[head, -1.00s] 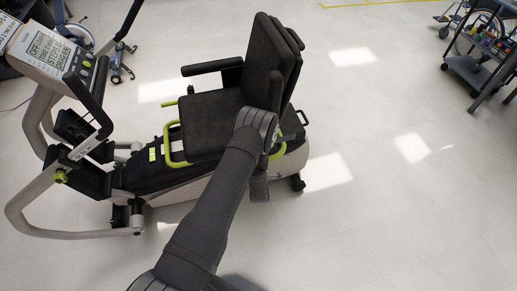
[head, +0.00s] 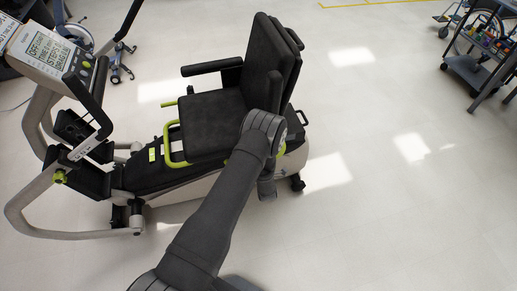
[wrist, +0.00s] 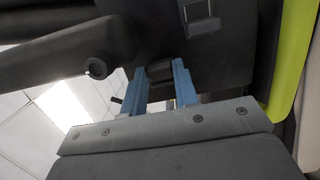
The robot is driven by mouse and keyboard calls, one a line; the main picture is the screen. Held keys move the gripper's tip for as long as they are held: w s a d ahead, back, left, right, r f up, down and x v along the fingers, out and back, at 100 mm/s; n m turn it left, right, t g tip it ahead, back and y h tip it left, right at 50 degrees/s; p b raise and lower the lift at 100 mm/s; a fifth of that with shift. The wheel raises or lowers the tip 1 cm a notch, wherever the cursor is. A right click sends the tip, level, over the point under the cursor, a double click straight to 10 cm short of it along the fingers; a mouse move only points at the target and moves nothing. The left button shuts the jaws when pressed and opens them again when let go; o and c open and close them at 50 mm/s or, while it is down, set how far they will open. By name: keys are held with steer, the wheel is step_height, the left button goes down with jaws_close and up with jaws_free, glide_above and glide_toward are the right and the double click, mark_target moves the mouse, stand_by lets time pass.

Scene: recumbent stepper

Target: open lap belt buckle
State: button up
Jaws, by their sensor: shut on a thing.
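In the wrist view, the two blue fingers of my gripper (wrist: 160,80) are shut on a small dark block (wrist: 160,71), which looks like part of the lap belt buckle. Above it and to the right, a black fitting with a grey edge (wrist: 201,28) lies against the dark seat side; I cannot tell whether it belongs to the same buckle. In the head view, my wrist is at the near side of the black stepper seat (head: 212,122). The arm hides the gripper tips and the buckle there.
A rounded black bar, seemingly the armrest (wrist: 70,55), is close left of my fingers in the wrist view. A lime-green frame part (wrist: 292,60) runs along the right. The console (head: 52,50) is far left. The floor to the right (head: 400,220) is clear.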

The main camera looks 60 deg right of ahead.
steer(key=shift+s+d+n+t+y, duration=0.1)
steer(key=shift+d+n+t+y, duration=0.05)
steer(key=shift+n+t+y, duration=0.3)
steer(key=o, duration=1)
steer(key=v, duration=1.7)
steer(key=shift+a, duration=0.25)
steer(key=shift+s+f, duration=0.1)
steer(key=x, duration=1.7)
steer(key=shift+d, duration=0.25)
